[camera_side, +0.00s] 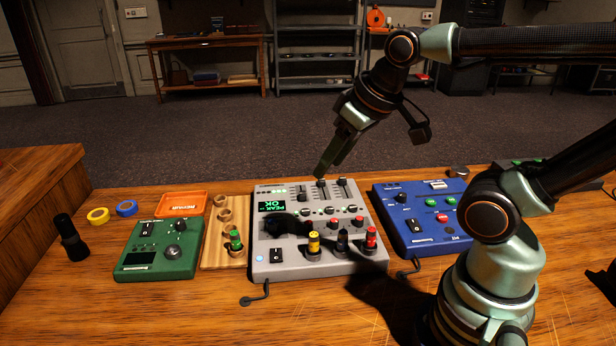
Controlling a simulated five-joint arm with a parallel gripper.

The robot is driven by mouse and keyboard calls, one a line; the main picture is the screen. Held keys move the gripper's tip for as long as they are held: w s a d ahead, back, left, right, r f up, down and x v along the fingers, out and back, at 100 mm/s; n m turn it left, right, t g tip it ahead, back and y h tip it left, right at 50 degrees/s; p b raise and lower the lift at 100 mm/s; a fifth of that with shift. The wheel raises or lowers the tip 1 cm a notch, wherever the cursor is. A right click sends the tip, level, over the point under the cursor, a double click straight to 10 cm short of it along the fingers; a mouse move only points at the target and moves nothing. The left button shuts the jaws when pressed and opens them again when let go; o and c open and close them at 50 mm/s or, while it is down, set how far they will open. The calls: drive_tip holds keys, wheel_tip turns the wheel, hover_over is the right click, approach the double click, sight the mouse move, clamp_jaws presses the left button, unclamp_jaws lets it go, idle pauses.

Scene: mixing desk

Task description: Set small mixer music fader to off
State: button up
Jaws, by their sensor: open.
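The grey mixer (262,240) lies in the middle of the wooden desk. It has three upright faders along its back edge: a left fader (301,193), a middle fader (321,184) and a right fader (343,183). Their labels are too small to read, so I cannot tell which is the music fader. My gripper (320,172) is open and points down just above the middle fader. I cannot tell whether it touches the fader. Its fingers overlap closely in this view. The mixer also has a small green-lit screen (271,207).
A green box (150,260) and a wooden holder (215,258) stand left of the mixer, and a blue box (425,235) stands right. Yellow, black and red plugs (313,243) rise from the mixer's front. An orange tray (182,204) and tape rolls (127,208) lie back left.

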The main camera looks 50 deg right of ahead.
drive_tip(key=shift+w, duration=0.1)
drive_tip(key=m+g, duration=0.6)
drive_tip(key=m, duration=0.3)
hover_over(303, 193)
wheel_tip(303, 193, down, 9)
wheel_tip(303, 193, down, 12)
drive_tip(key=shift+r, duration=0.25)
clamp_jaws()
idle(0.8)
